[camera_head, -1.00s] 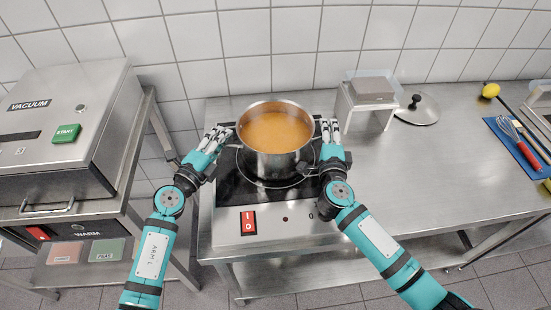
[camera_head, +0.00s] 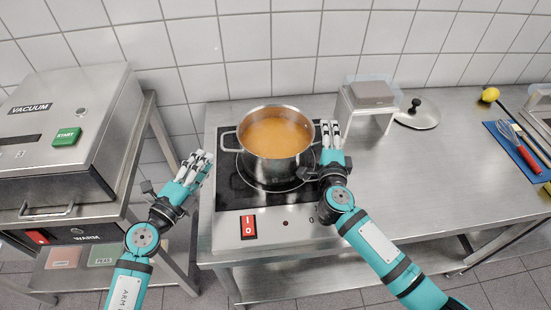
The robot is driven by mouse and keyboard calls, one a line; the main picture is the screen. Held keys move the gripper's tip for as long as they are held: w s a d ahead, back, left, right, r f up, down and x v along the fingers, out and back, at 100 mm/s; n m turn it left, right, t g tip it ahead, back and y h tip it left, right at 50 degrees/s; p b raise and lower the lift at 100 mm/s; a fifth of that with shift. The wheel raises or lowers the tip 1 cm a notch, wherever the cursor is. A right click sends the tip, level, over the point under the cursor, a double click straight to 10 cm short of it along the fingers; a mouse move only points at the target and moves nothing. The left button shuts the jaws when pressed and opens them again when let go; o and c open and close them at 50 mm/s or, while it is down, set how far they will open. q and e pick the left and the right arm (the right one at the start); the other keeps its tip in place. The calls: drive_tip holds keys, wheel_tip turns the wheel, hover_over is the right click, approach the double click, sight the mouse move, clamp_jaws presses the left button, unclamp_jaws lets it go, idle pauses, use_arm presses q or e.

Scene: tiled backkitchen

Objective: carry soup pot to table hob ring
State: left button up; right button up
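The steel soup pot (camera_head: 275,168), filled with orange soup (camera_head: 275,137), stands upright on the ring (camera_head: 243,178) of the black glass hob. Its left loop handle (camera_head: 229,141) is free. My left gripper (camera_head: 198,163) is open and empty, left of the pot and clear of it. My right gripper (camera_head: 330,133) is at the pot's right handle, with its fingers pointing away from me. The fingers partly hide that handle, so I cannot tell whether they close on it.
The hob's front panel has a red switch (camera_head: 248,227). A small steel stand (camera_head: 366,117) and a lid (camera_head: 418,114) are right of the pot. A vacuum machine (camera_head: 62,150) stands left. The counter's middle right is clear.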

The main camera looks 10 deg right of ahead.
drive_tip(key=shift+s, duration=0.15)
use_arm(q)
drive_tip(key=v, duration=0.3)
drive_tip(key=shift+s+a, duration=0.2)
drive_tip(key=shift+s, duration=0.15)
use_arm(e)
drive_tip(key=s, duration=0.4)
drive_tip(key=s+a, duration=0.1)
drive_tip(key=s, duration=0.2)
drive_tip(key=s+a, duration=0.1)
drive_tip(key=s, duration=0.3)
drive_tip(key=shift+s, duration=0.3)
